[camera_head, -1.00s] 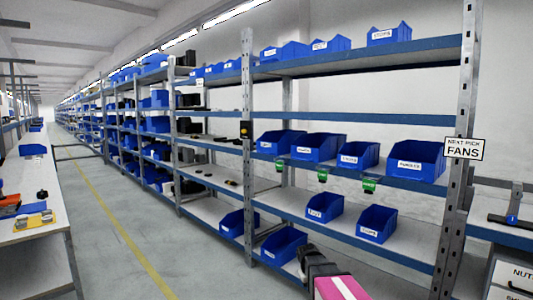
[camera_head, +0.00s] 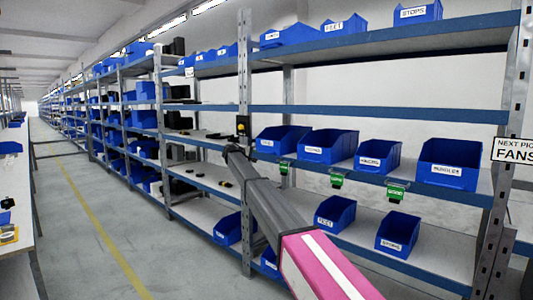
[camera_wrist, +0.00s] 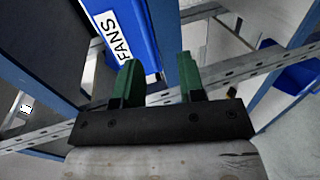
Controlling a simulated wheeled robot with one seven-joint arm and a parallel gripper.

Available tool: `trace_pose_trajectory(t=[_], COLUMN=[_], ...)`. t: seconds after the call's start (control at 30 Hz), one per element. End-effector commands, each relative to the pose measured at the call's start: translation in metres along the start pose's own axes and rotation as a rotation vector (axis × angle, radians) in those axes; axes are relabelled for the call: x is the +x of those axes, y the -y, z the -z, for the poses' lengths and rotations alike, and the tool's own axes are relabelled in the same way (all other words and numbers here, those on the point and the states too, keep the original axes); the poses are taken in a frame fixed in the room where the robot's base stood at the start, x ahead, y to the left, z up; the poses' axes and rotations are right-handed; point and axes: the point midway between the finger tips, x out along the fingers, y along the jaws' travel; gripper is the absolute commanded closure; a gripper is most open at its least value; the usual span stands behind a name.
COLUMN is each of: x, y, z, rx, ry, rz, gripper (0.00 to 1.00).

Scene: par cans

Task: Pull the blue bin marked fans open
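The blue bin marked FANS (camera_wrist: 146,28) fills the upper middle of the wrist view, its white label (camera_wrist: 112,37) facing left. My gripper (camera_wrist: 158,62) has two green fingers spread apart, pointing at this bin. The bin's lower edge shows between and beyond the fingertips; I cannot tell whether they touch it. In the head view my arm reaches to the shelf post, its end at the left of the middle shelf's bins. The leftmost bin there (camera_head: 282,138) has a label too small to read, so I cannot tell whether it is the FANS bin.
More blue bins (camera_head: 328,146) stand on the middle shelf, with green tags below its edge. Further bins sit on the upper and lower shelves. A steel post (camera_head: 245,75) stands close to my arm. A sign reading FANS (camera_head: 513,151) hangs at the right. The aisle floor (camera_head: 75,230) is clear.

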Motion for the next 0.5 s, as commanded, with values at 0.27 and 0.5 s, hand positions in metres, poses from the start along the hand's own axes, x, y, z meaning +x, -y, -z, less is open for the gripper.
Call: trace_pose_trajectory(t=[0.27,0.5], x=[-0.004,0.025], y=[-0.019,-0.019], z=[0.019,0.019], rx=[-0.012,-0.011], ry=[-0.008,-0.006], rz=[-0.036,-0.033], gripper=[0.64,0.64])
